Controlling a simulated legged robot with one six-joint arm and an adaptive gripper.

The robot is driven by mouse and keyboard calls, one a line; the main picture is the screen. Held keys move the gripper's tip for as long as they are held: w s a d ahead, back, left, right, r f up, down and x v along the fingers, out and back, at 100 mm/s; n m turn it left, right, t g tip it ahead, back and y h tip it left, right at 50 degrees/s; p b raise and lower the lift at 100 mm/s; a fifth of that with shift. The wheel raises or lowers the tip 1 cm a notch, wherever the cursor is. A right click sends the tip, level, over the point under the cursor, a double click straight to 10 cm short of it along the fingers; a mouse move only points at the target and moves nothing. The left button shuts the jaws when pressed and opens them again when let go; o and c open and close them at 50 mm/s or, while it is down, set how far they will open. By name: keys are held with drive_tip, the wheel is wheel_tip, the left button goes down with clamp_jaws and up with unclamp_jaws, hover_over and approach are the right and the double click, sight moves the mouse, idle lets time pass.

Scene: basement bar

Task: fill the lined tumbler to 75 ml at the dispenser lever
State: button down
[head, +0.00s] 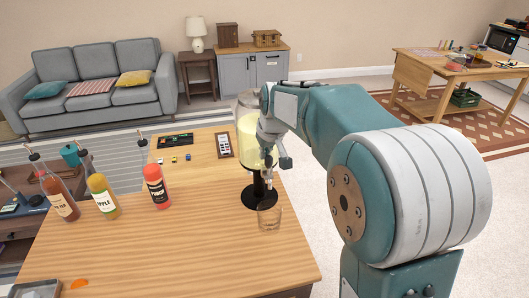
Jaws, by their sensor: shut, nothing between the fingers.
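The drink dispenser (245,122) is a clear cylinder of pale yellow liquid on a black stand with a round black base (257,201), near the right side of the wooden bar top. The clear tumbler (269,219) stands upright at the front of that base. Its lines and any liquid in it are too small to make out. My gripper (270,167) is shut and empty. It points down in front of the dispenser's lower part, above the tumbler and apart from it. The lever is hidden or not distinguishable behind my gripper.
A framed card (223,145) and small toy cars lie behind. The front middle is largely clear.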

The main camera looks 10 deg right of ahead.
sight(268, 161)
drive_tip(key=shift+s+t, duration=0.35)
drive_tip(key=shift+t, duration=0.15)
drive_tip(key=shift+s+r+t, duration=0.1)
drive_tip(key=shift+s+t, duration=0.55)
drive_tip(key=shift+t, duration=0.25)
drive_tip(key=shift+s+t, duration=0.8)
drive_tip(key=shift+t, duration=0.5)
drive_tip(key=shift+s+f, duration=0.3)
drive_tip(key=shift+s, duration=0.4)
drive_tip(key=shift+s, duration=0.1)
